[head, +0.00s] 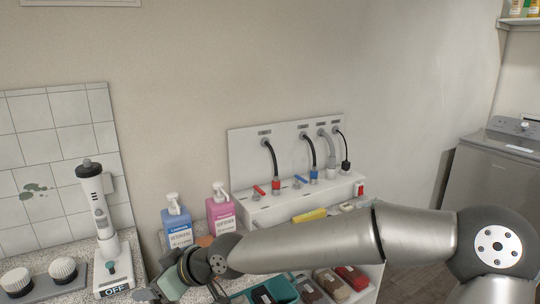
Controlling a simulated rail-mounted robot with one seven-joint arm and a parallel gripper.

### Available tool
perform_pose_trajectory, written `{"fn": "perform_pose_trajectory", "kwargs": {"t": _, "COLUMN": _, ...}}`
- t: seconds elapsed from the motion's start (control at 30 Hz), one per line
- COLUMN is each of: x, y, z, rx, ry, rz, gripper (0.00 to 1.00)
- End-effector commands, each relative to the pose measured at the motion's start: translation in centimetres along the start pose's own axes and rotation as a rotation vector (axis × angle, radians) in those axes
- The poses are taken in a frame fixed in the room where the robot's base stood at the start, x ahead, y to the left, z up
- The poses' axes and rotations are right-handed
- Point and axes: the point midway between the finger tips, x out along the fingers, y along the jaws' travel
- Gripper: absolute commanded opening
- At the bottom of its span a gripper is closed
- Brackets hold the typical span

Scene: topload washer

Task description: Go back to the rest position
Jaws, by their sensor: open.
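My gripper (158,290) is at the lower left of the head view, low over the counter and at the bottom edge of the picture. My arm reaches across from the lower right to it. Its fingers are small and partly cut off, and I see nothing held in them. It is in front of a blue pump bottle (177,226) and to the right of a white upright device (100,215) with an OFF label at its base. Whether it touches anything below cannot be told.
A pink pump bottle (220,211) stands beside the blue one. Two round brushes (62,271) sit far left. A white hose panel (290,150) with taps is at the back centre. Trays with bars (330,284) lie below my arm. A grey washer (490,180) stands right.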

Motion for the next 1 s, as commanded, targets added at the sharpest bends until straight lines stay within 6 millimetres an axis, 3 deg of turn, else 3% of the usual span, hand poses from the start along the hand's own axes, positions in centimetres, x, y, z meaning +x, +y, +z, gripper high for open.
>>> {"fn": "perform_pose_trajectory", "kwargs": {"t": 0.1, "x": 0.8, "y": 0.2, "z": 5.6, "rx": 0.033, "ry": -0.187, "rz": 0.04, "gripper": 0.67}}
{"fn": "perform_pose_trajectory", "kwargs": {"t": 0.2, "x": -0.3, "y": 1.1, "z": 11.9, "rx": 0.092, "ry": -0.397, "rz": 0.113, "gripper": 0.67}}
{"fn": "perform_pose_trajectory", "kwargs": {"t": 0.27, "x": -2.5, "y": 1.9, "z": 15.8, "rx": 0.147, "ry": -0.535, "rz": 0.181, "gripper": 0.67}}
{"fn": "perform_pose_trajectory", "kwargs": {"t": 0.3, "x": -4.5, "y": 2.5, "z": 18.1, "rx": 0.195, "ry": -0.618, "rz": 0.236, "gripper": 0.67}}
{"fn": "perform_pose_trajectory", "kwargs": {"t": 0.4, "x": -10.7, "y": 3.3, "z": 22.4, "rx": 0.34, "ry": -0.783, "rz": 0.379, "gripper": 0.67}}
{"fn": "perform_pose_trajectory", "kwargs": {"t": 0.5, "x": -17.3, "y": 2.7, "z": 24.8, "rx": 0.518, "ry": -0.871, "rz": 0.516, "gripper": 0.67}}
{"fn": "perform_pose_trajectory", "kwargs": {"t": 0.6, "x": -23.0, "y": 0.9, "z": 26.1, "rx": 0.711, "ry": -0.89, "rz": 0.613, "gripper": 0.67}}
{"fn": "perform_pose_trajectory", "kwargs": {"t": 0.7, "x": -26.8, "y": -1.3, "z": 26.9, "rx": 0.883, "ry": -0.865, "rz": 0.656, "gripper": 0.67}}
{"fn": "perform_pose_trajectory", "kwargs": {"t": 0.83, "x": -29.3, "y": -3.6, "z": 27.6, "rx": 1.031, "ry": -0.824, "rz": 0.661, "gripper": 0.67}}
{"fn": "perform_pose_trajectory", "kwargs": {"t": 1.0, "x": -30.1, "y": -4.7, "z": 27.9, "rx": 1.099, "ry": -0.802, "rz": 0.653, "gripper": 0.67}}
